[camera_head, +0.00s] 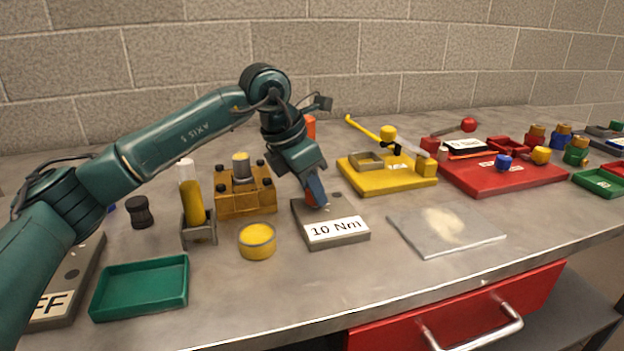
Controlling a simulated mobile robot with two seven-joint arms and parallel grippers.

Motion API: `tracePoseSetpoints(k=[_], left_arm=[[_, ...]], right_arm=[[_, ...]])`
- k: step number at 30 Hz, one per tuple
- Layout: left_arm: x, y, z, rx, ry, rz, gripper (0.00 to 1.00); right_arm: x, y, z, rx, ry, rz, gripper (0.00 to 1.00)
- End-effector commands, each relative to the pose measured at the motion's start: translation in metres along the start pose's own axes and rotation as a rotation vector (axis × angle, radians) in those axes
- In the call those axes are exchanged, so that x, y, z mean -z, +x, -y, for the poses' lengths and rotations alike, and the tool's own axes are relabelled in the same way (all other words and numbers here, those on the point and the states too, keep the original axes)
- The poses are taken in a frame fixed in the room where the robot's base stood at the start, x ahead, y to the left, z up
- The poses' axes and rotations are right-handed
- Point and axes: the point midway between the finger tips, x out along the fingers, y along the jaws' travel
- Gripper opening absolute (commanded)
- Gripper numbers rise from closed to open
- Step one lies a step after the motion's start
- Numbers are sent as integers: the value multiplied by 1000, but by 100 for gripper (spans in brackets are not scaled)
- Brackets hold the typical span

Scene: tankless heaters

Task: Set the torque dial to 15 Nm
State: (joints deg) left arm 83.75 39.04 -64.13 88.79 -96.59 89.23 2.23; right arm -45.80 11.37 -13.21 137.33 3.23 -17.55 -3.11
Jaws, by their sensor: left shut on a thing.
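The torque dial is a grey box (343,237) with a white label reading "10 Nm", standing near the middle of the bench. My left gripper (317,200) reaches down from above onto the top of this box, at its back. It is shut on the dial's knob, which is mostly hidden behind the fingers. An orange-red part shows beside the fingers, and I cannot tell whether it belongs to the knob. My right gripper is not in view.
A yellow round container (257,241), a brass block (246,192) and a green tray (140,287) stand left of the dial. A flat grey plate (480,238) lies right. Yellow (388,181) and red (510,182) fixtures stand behind. A red drawer (460,310) is below the bench's front edge.

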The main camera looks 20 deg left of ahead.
Motion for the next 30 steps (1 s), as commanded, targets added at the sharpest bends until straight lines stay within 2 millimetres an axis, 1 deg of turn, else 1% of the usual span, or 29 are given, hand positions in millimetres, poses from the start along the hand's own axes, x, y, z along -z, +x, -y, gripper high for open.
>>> tracePoseSetpoints(k=[1,6,13,15,17,18,20,24,30], left_arm=[[-1,-3,0,20,36,0,7],[-2,-3,-1,81,186,0,7],[-2,-3,-3,165,387,1,7],[-3,-3,-3,189,449,1,7],[-3,-3,-3,211,500,1,7],[-3,-3,-3,225,533,0,7],[-3,-2,-4,245,581,1,7],[-3,-2,-4,287,685,1,7],[-3,-1,-4,332,799,0,7]], right_arm=[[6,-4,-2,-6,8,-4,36],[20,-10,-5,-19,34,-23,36],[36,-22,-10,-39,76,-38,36],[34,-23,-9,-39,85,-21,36],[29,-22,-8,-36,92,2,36],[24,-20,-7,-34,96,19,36],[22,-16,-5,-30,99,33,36],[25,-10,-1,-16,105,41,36],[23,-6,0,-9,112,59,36]])
